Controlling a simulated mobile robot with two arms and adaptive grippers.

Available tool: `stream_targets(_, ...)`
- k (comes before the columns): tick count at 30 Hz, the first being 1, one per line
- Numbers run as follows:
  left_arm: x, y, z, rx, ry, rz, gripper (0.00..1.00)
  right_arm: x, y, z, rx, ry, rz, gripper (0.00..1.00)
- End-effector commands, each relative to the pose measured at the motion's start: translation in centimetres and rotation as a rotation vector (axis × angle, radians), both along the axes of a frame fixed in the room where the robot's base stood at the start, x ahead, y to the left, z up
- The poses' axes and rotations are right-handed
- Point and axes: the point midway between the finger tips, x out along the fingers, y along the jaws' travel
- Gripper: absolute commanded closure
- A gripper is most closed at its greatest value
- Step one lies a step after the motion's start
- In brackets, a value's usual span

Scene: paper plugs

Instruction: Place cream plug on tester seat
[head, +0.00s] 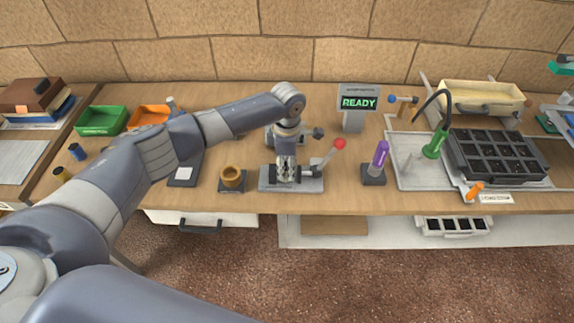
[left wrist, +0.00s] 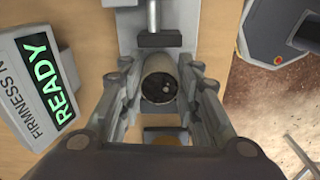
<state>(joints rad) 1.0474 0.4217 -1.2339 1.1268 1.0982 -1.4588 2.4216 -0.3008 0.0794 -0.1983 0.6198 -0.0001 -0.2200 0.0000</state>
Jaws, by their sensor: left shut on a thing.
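My left gripper (head: 287,172) is over the tester (head: 309,185), a grey base with a red-knobbed lever (head: 339,143) at its right. In the left wrist view the gripper (left wrist: 160,92) is shut on the cream plug (left wrist: 160,68), a short pale cylinder with a dark end face, held between both fingers. The plug is mostly hidden by the fingers in the head view. The tester's dark jaw pad (left wrist: 160,39) is close beside the plug; I cannot tell whether the plug touches the seat. My right gripper is not in view.
A READY display (head: 358,103) stands behind the tester. A brown ring on a stand (head: 232,177) is to the left, and a purple plug on a dark base (head: 380,158) to the right. A dark compartment tray (head: 497,155) and a green-handled tool (head: 435,146) are further right.

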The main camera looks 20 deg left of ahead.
Motion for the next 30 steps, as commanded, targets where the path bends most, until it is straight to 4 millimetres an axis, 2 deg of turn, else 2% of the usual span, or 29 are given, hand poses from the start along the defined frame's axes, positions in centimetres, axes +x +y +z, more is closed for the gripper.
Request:
stream_targets(3,0.0,0.0,-0.2,-0.001,0.001,0.0,0.87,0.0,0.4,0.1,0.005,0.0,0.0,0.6)
stream_targets(4,0.0,0.0,-0.2,-0.001,0.001,0.0,0.67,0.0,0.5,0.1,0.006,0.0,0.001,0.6)
stream_targets(6,0.0,0.0,-0.2,0.0,0.001,0.0,0.51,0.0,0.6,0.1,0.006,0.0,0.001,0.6)
stream_targets(7,0.0,0.0,-0.2,0.0,0.001,0.0,0.49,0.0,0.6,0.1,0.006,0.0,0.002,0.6)
stream_targets(16,0.0,0.0,-0.2,0.0,0.0,0.0,0.49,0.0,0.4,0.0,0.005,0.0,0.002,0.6)
stream_targets(20,0.1,0.0,0.5,-0.001,-0.001,0.0,0.49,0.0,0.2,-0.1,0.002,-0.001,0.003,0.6)
stream_targets(23,0.1,0.0,2.0,-0.002,-0.001,0.0,0.49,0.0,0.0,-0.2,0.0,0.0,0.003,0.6)
stream_targets(30,0.1,0.0,7.2,-0.001,-0.003,0.0,0.49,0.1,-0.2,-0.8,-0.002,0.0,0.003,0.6)
